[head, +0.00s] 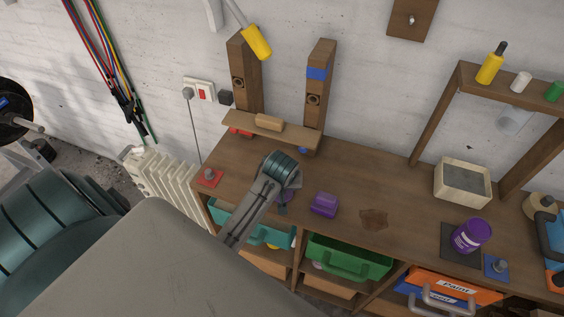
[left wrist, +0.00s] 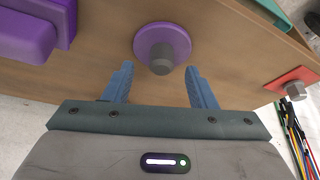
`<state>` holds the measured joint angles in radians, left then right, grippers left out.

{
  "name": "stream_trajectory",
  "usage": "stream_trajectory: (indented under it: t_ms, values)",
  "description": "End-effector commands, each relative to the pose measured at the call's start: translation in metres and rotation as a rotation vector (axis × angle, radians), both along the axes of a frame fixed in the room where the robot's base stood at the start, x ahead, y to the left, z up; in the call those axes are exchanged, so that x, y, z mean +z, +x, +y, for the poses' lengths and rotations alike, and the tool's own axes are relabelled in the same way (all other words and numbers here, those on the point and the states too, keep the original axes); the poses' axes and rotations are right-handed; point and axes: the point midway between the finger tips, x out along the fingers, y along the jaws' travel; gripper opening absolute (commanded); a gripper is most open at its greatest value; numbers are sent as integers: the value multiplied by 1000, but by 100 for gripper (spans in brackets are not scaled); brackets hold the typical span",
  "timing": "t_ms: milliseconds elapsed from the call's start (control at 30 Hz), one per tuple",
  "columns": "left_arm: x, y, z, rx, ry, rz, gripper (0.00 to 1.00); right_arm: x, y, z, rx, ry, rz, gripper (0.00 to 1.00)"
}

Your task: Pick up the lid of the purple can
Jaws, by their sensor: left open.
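The purple can (head: 470,236) stands on a dark square mat (head: 446,246) at the right of the wooden bench. A round purple lid with a grey knob (left wrist: 162,45) lies on the bench in the left wrist view, apart from the can. In the head view the lid is mostly hidden behind my left arm. My left gripper (head: 283,208) is over the bench near the lid, open and empty. In the left wrist view its two blue fingers (left wrist: 160,84) point towards the lid, with the knob beyond and between the tips. My right gripper is not in view.
A purple block (head: 323,204) lies just right of the left gripper. A red plate with a knob (head: 209,177) is at the bench's left end, and a blue one (head: 495,266) is near the can. A stone-filled box (head: 462,183) stands behind. Bins (head: 348,258) sit below.

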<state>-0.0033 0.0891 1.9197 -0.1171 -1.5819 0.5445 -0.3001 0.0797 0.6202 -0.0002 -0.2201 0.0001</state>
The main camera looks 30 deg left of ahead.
Motion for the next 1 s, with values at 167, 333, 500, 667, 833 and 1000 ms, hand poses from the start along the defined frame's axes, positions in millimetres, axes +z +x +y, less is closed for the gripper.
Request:
stream_trajectory:
  t_ms: [167,333,500,667,833,1000]
  values:
    - [-20,6,5,-1,0,3,51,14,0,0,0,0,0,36]
    - [-28,8,6,-1,0,0,51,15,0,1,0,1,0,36]
    - [-28,9,6,-1,1,-1,51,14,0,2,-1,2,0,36]
    - [-28,9,6,-1,1,-1,20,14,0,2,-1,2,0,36]
    - [-28,9,6,-1,1,-1,3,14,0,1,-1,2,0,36]
    - [-28,9,6,-1,1,-1,3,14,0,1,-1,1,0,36]
